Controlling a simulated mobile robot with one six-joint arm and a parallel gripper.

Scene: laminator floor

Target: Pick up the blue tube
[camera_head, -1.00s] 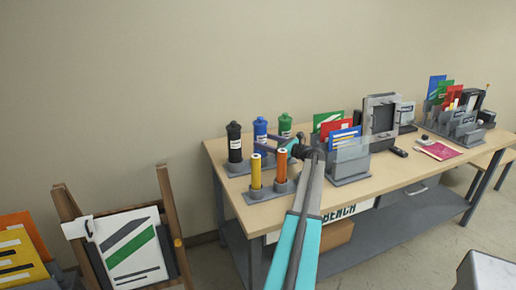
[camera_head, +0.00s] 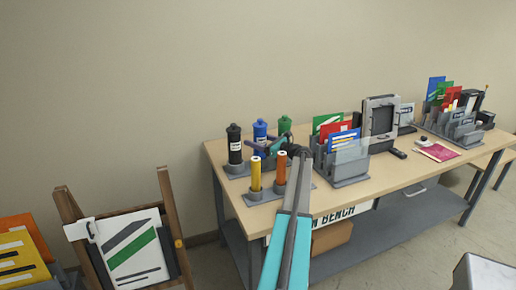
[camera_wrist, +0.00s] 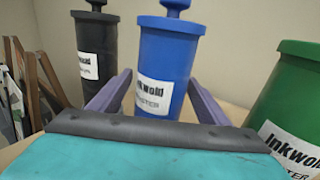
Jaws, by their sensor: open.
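The blue tube (camera_head: 260,136) stands upright between a black tube (camera_head: 234,146) and a green tube (camera_head: 285,125) on the left part of the bench. In the wrist view the blue tube (camera_wrist: 166,65) has a knobbed cap and a white label. My gripper (camera_head: 268,142) is open, with its fingers pointing at the blue tube. In the wrist view its two fingers (camera_wrist: 155,92) reach to the left and right of the tube's lower part. I cannot tell whether either finger touches it.
The black tube (camera_wrist: 96,60) and green tube (camera_wrist: 292,105) flank closely. Yellow (camera_head: 255,173) and orange (camera_head: 280,167) cylinders stand in front. A file rack (camera_head: 350,160) is right of my arm. Bare bench top (camera_head: 385,172) lies further right. A wooden rack (camera_head: 170,210) stands left of the bench.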

